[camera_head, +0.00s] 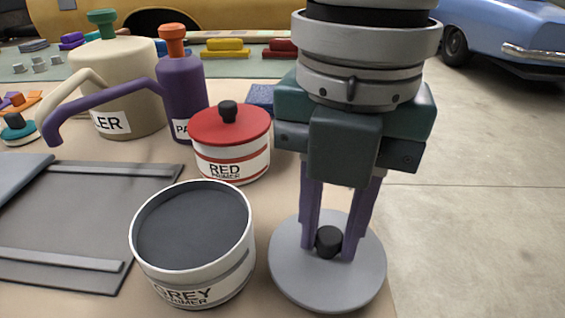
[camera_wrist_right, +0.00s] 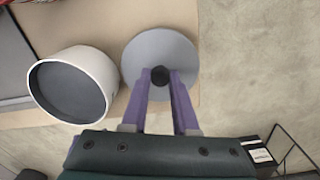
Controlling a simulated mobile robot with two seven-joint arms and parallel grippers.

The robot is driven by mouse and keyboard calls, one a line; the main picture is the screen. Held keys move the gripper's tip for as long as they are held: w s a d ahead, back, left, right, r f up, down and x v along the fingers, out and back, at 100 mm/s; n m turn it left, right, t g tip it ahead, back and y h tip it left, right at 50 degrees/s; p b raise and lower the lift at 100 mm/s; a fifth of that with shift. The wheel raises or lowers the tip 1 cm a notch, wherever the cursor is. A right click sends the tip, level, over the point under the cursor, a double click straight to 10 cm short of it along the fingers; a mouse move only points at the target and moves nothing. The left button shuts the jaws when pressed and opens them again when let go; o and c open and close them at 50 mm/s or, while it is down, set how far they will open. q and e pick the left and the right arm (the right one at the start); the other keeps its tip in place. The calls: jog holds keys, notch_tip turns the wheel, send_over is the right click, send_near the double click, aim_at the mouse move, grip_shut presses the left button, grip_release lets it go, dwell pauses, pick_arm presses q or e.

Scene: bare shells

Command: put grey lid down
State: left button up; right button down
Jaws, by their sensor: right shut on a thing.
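The grey lid (camera_head: 300,275) is a flat grey disc with a black knob (camera_head: 328,240). My right gripper (camera_head: 329,243) is shut on the knob, with a purple finger on each side. The lid is level, at the right edge of the table; I cannot tell whether it touches the top. In the right wrist view the lid (camera_wrist_right: 150,50) lies beside the pot, with the gripper (camera_wrist_right: 160,76) on its knob. The grey primer pot (camera_head: 243,262) stands uncovered left of the lid, dark grey inside; it also shows in the right wrist view (camera_wrist_right: 103,72). My left gripper is not in view.
A red primer pot (camera_head: 232,160) with its red lid on stands behind the grey pot. A beige can (camera_head: 120,75) and a purple bottle (camera_head: 182,95) stand behind left. A grey tray-like panel (camera_head: 70,225) lies left. The table (camera_head: 270,200) ends just right of the lid.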

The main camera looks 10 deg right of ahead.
aim_at(329, 237)
jog(key=shift+f, duration=0.85)
jog(key=shift+f, duration=0.1)
jog(key=c, duration=0.7)
grip_release()
notch_tip(329, 237, up, 12)
jog(key=p, duration=0.3)
